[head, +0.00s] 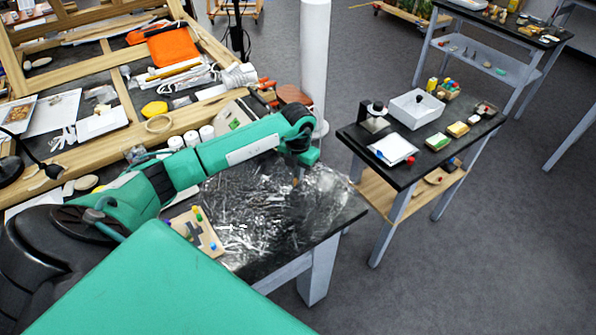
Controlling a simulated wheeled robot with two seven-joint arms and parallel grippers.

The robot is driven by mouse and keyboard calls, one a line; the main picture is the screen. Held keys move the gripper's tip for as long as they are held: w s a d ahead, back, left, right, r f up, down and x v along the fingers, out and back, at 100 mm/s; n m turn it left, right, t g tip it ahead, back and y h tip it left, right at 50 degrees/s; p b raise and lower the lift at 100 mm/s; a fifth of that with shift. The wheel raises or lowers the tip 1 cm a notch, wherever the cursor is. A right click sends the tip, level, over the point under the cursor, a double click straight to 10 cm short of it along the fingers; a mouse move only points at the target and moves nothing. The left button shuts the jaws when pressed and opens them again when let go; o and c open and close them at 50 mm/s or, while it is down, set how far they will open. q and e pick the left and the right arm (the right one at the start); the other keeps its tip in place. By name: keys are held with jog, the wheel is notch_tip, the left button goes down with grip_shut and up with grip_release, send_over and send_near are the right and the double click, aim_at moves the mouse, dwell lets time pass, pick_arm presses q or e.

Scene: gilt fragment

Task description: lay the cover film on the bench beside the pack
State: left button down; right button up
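The cover film (262,205) is a clear, crinkled, shiny sheet. It lies spread over the dark top of the bench (343,216), below and around my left gripper. My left gripper (298,172) hangs at the end of the green arm, over the film's far right part. Its fingers are small and dark here, so I cannot tell whether they are open or touch the film. I cannot make out the pack clearly; the film's glare may hide it. My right gripper is not in view.
A wooden board with coloured pegs (197,232) lies at the bench's near left. A white column (314,60) stands behind the bench. To the right, a dark-topped table (408,172) holds a white box (416,110) and small items. Cluttered wooden racks fill the left. Grey floor is open at right.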

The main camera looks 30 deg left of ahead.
pick_arm(q)
jog(key=shift+f, duration=0.2)
jog(key=c, duration=1.8)
grip_release()
jog(key=shift+r, duration=0.1)
jog(key=shift+o, duration=0.6)
jog(key=shift+r+p, duration=0.6)
notch_tip(320, 180, up, 12)
jog(key=b, duration=0.5)
jog(key=shift+d+f, duration=0.1)
